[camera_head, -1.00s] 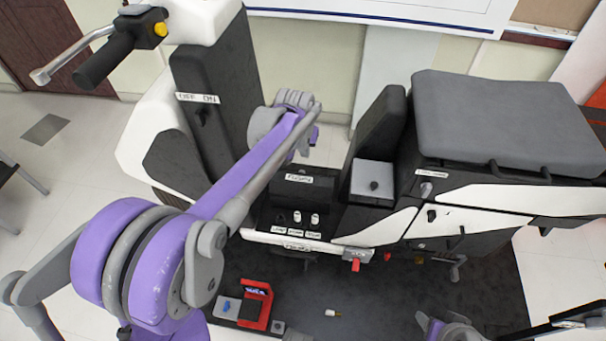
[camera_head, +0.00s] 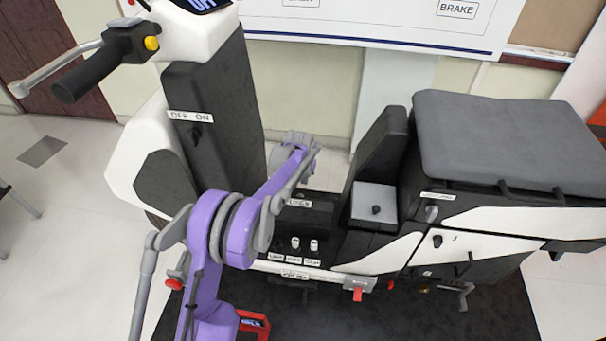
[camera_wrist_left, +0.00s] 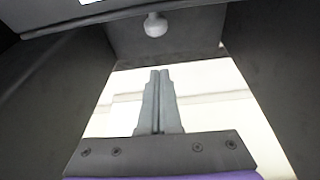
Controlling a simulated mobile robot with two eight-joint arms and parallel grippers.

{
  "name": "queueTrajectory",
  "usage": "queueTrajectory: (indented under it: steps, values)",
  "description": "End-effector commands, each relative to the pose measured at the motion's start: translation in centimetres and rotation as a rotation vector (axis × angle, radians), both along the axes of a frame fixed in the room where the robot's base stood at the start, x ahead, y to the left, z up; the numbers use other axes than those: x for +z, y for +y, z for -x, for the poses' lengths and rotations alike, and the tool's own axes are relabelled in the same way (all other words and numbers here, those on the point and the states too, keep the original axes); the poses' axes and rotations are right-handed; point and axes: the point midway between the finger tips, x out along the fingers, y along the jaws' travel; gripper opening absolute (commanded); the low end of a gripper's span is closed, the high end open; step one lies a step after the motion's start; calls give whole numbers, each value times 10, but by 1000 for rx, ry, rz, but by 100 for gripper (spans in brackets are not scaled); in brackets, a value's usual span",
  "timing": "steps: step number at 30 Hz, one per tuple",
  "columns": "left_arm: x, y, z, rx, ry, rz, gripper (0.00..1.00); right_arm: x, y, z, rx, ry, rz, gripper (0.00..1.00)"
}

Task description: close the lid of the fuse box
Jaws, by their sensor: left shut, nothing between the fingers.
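The fuse box (camera_head: 308,235) is a black box low in the middle of the rig in the head view, with two white fuses and small white labels on its front. A dark panel with a white label stands at its back, partly hidden by my arm; I cannot tell for sure that it is the lid. My left wrist is above and behind the box, its fingers hidden there. In the left wrist view my left gripper (camera_wrist_left: 158,72) is shut and empty, between dark walls, with a whitish knob (camera_wrist_left: 155,25) beyond it. My right gripper is out of view.
A tall black column (camera_head: 215,120) with an OFF/ON label stands left of the box. A black upright panel (camera_head: 380,150) and a grey padded seat (camera_head: 510,135) stand to its right. A red lever (camera_head: 357,294) hangs at the front edge. A red-framed part lies on the dark mat.

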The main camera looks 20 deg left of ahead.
Motion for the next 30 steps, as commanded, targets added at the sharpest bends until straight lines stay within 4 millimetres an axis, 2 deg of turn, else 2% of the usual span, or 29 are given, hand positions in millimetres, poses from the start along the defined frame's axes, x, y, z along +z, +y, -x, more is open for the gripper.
queueTrajectory:
  steps: [1,6,12,24,30]
  values:
    - [-10,0,-2,0,0,0,0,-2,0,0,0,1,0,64]
    - [-4,-5,23,0,0,0,0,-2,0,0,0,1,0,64]
    - [-3,-8,37,0,0,0,0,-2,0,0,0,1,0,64]
    - [-3,-8,38,0,-1,0,0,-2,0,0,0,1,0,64]
    - [-1,-15,40,-2,-28,-7,0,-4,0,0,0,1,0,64]
